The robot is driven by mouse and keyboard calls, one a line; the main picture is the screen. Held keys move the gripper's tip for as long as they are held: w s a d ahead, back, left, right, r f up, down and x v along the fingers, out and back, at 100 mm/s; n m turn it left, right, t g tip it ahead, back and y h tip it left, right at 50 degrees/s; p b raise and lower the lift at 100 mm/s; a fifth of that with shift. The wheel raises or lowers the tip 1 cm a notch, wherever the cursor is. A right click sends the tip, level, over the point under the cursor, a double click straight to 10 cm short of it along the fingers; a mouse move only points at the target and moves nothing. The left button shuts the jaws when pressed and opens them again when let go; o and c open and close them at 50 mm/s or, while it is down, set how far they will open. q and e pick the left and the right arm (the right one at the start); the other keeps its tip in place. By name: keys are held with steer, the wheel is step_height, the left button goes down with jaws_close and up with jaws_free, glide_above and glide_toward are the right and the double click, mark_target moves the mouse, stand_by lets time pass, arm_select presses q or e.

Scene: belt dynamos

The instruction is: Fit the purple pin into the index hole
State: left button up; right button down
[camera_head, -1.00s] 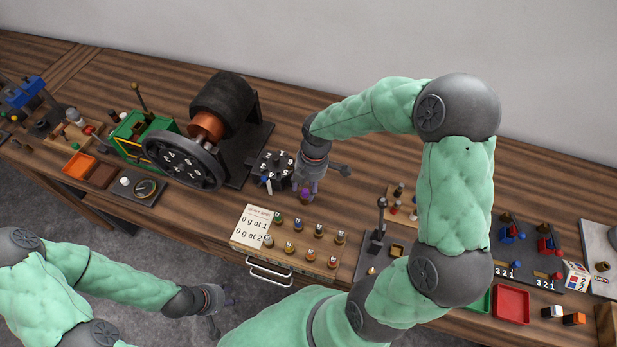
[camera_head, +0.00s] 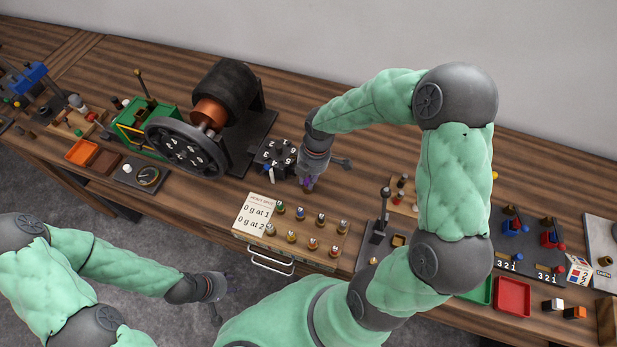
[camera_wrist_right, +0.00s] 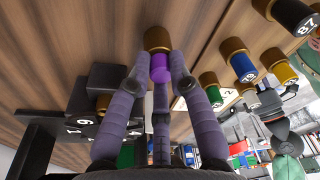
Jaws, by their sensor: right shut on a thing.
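The purple pin (camera_wrist_right: 160,68) has a brass-coloured end (camera_wrist_right: 158,38) and sits between the fingertips of my right gripper (camera_wrist_right: 160,60), which is shut on it. In the head view my right gripper (camera_head: 309,183) is over the bench, just right of the black numbered blocks (camera_head: 275,155), and mostly covers the pin. The black wheel (camera_head: 187,147) of the dynamo stands left of these blocks. I cannot make out the index hole. My left gripper (camera_head: 222,296) hangs over the floor in front of the bench; its finger opening is unclear.
A wooden rack (camera_head: 290,232) of several numbered pegs and a white note (camera_head: 257,212) lie in front of my right gripper. A black lever stand (camera_head: 378,225) is to its right. A green frame (camera_head: 145,122) stands left of the wheel. Bare bench lies behind the rack.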

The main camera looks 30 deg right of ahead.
mark_target(306, 181)
arm_select(q)
steer(key=shift+r, duration=0.1)
arm_select(e)
steer(key=shift+r, duration=0.15)
steer(key=shift+r+p, duration=1.9)
steer(key=shift+r, duration=0.25)
arm_select(q)
step_height(306, 181, up, 4)
steer(key=shift+f, duration=0.25)
